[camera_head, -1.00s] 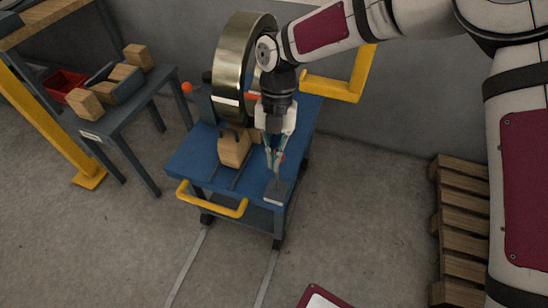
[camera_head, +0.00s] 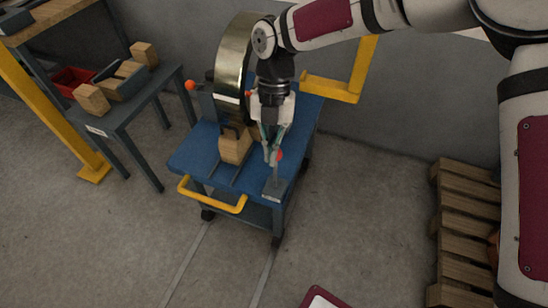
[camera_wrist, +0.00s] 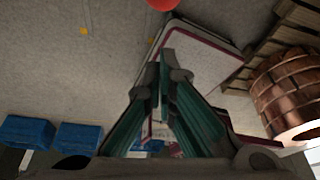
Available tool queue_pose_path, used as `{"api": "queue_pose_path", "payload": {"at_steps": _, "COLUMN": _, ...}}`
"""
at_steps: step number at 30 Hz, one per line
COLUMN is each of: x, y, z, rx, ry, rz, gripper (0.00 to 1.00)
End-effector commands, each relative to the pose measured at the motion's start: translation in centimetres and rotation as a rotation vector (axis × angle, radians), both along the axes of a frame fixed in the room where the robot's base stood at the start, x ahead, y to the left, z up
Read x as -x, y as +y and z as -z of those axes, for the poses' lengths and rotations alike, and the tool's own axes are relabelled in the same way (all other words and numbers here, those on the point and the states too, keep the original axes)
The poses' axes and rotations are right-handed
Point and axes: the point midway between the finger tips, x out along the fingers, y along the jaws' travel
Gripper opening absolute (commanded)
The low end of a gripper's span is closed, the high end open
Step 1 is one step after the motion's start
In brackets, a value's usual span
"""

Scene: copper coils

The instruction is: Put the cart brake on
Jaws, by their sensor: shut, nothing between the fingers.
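The blue cart (camera_head: 200,150) stands in the middle of the head view, with a yellow handle (camera_head: 212,195) at its near end. A grey lever with a red knob (camera_head: 279,155) rises from a small labelled plate (camera_head: 273,190) at the cart's near right corner. My gripper (camera_head: 270,160) points down over the cart top, its fingers together and empty. Its tips are just left of the red knob; I cannot tell if they touch. In the wrist view the red knob (camera_wrist: 162,4) is cut by the top edge, beyond my closed fingertips (camera_wrist: 165,62).
A large metal coil (camera_head: 233,65) stands on the cart, with a wooden block (camera_head: 235,148) before it. A second orange knob (camera_head: 190,85) is at the cart's far left. A grey table (camera_head: 120,112) stands left, wooden pallets (camera_head: 465,220) right.

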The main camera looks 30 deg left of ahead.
Motion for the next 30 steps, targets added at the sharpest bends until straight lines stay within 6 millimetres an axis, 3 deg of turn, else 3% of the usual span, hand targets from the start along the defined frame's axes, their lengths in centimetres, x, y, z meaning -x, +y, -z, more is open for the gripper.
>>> {"api": "queue_pose_path", "payload": {"at_steps": 6, "x": -1.9, "y": 0.8, "z": -3.5, "rx": -0.002, "ry": 0.001, "rz": 0.001, "gripper": 0.00}}
{"api": "queue_pose_path", "payload": {"at_steps": 12, "x": -2.9, "y": 1.1, "z": -5.3, "rx": 0.001, "ry": 0.002, "rz": -0.001, "gripper": 0.00}}
{"api": "queue_pose_path", "payload": {"at_steps": 30, "x": -3.0, "y": 1.1, "z": -5.6, "rx": 0.002, "ry": 0.004, "rz": -0.002, "gripper": 0.00}}
